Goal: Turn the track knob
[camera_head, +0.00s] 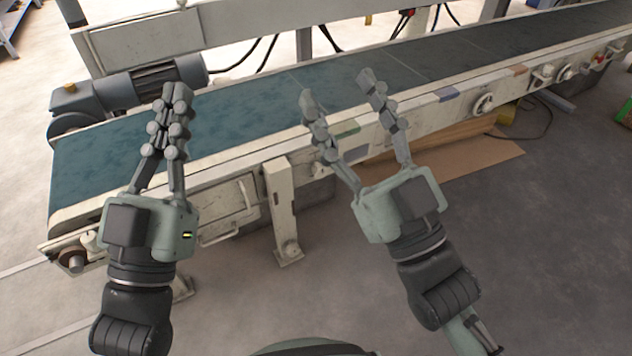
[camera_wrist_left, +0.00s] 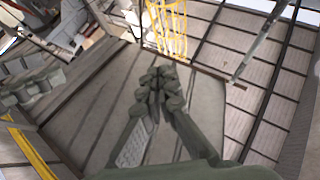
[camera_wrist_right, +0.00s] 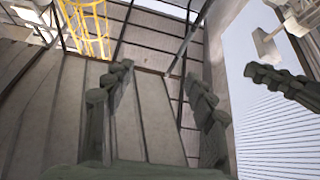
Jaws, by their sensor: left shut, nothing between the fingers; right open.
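Round knobs sit on the pale side rail of the conveyor in the head view: a handwheel (camera_head: 483,103) right of centre, another handwheel (camera_head: 563,72) further right, and a dark knob (camera_head: 75,261) at the near left end. I cannot tell which is the track knob. My left gripper (camera_head: 175,92) is shut and empty above the left part of the belt. My right gripper (camera_head: 335,86) is open and empty, its fingers spread over the belt's near edge. Neither gripper touches a knob. The left wrist view shows the shut fingers (camera_wrist_left: 162,76); the right wrist view shows the spread fingers (camera_wrist_right: 160,76).
The conveyor's green belt (camera_head: 250,107) runs across the view from lower left to upper right. A grey motor (camera_head: 140,85) stands at its far left side. A support leg (camera_head: 283,210) stands below the rail. A cardboard sheet (camera_head: 470,155) lies underneath. The floor at front right is clear.

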